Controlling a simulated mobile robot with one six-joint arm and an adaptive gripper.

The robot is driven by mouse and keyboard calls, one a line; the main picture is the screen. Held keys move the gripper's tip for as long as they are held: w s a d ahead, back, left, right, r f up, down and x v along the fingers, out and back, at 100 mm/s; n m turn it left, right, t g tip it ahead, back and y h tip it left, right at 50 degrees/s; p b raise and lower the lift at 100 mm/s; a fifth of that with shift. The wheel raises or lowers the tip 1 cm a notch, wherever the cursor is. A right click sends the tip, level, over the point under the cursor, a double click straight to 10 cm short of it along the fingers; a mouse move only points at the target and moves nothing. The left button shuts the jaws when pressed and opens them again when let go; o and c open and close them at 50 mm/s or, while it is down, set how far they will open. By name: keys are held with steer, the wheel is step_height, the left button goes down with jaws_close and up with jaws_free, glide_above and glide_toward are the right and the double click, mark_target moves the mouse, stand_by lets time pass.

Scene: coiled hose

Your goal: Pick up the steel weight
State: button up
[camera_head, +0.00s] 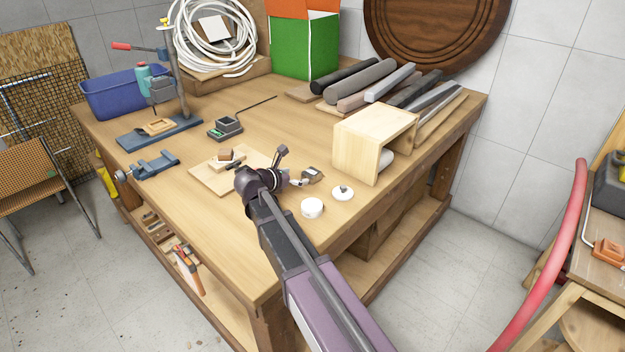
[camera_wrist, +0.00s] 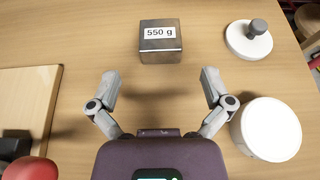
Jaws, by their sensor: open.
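The steel weight (camera_wrist: 160,45) is a small dark metal block with a white "550 g" label. It stands on the wooden workbench in the wrist view, just beyond my gripper's fingertips and centred between them. In the head view the steel weight (camera_head: 314,174) shows just right of my gripper (camera_head: 297,168), partly close behind it. My gripper (camera_wrist: 160,82) is open in the wrist view, with nothing between its fingers. The fingers appear apart from the weight.
A white disc with a grey knob (camera_wrist: 249,40) and a round white container (camera_wrist: 267,129) lie right of the weight. A wooden board (camera_wrist: 28,98) is at left. A wooden box (camera_head: 358,148) stands farther right on the workbench (camera_head: 270,125).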

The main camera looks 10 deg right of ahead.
mark_target(308, 174)
steer(key=shift+b+x, duration=0.3)
steer(key=shift+x, duration=1.1)
steer(key=shift+b+x, duration=0.95)
steer(key=shift+x, duration=1.65)
steer(key=c, duration=1.3)
